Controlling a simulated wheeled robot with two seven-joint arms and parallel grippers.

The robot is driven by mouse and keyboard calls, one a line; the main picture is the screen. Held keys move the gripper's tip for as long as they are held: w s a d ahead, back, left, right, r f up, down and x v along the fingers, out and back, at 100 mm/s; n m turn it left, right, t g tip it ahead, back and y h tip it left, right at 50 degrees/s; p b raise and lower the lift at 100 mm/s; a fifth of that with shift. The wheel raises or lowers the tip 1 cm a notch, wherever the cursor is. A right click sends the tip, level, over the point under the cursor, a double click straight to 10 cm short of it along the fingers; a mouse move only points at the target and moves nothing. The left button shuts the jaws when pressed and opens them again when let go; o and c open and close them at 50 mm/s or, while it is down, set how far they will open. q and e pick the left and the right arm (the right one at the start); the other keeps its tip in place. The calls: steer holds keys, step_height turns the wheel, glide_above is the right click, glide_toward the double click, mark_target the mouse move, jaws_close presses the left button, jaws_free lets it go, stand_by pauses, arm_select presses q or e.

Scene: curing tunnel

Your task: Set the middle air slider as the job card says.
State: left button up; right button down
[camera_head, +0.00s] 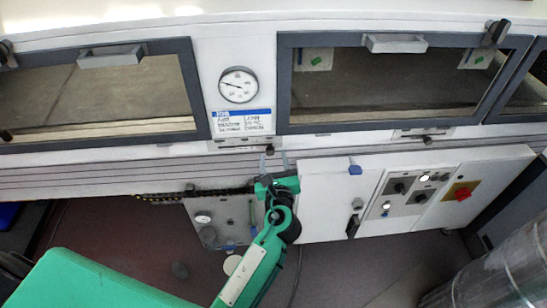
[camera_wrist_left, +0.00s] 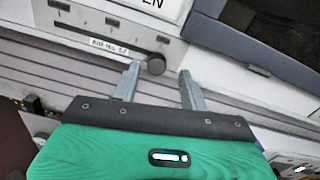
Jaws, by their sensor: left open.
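The middle air slider's dark round knob (camera_head: 270,149) sits under the job card, at the right part of its pale scale strip (camera_head: 235,143). In the left wrist view the knob (camera_wrist_left: 156,65) is beside a label reading roughly "AIR MID". My left gripper (camera_head: 277,160) is open, just below the knob. In the wrist view its fingertips (camera_wrist_left: 160,72) stand on either side of the knob; I cannot tell whether they touch it. The job card (camera_head: 242,122) has a blue header; its small lines are too blurred to read surely. My right gripper is not in view.
A dial gauge (camera_head: 239,85) is above the card. Dark-framed windows flank it, and another slider knob (camera_head: 428,140) is under the right window (camera_head: 390,85). A white control cabinet (camera_head: 325,205) with knobs and a red switch (camera_head: 462,194) stands below right. A metal cylinder (camera_head: 500,270) is at lower right.

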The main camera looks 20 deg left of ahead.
arm_select(q)
steer(key=b+v, duration=0.1)
steer(key=v, duration=1.1)
steer(key=shift+b, duration=0.4)
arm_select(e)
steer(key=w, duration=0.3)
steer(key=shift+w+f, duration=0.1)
arm_select(q)
steer(key=shift+s+d, duration=0.1)
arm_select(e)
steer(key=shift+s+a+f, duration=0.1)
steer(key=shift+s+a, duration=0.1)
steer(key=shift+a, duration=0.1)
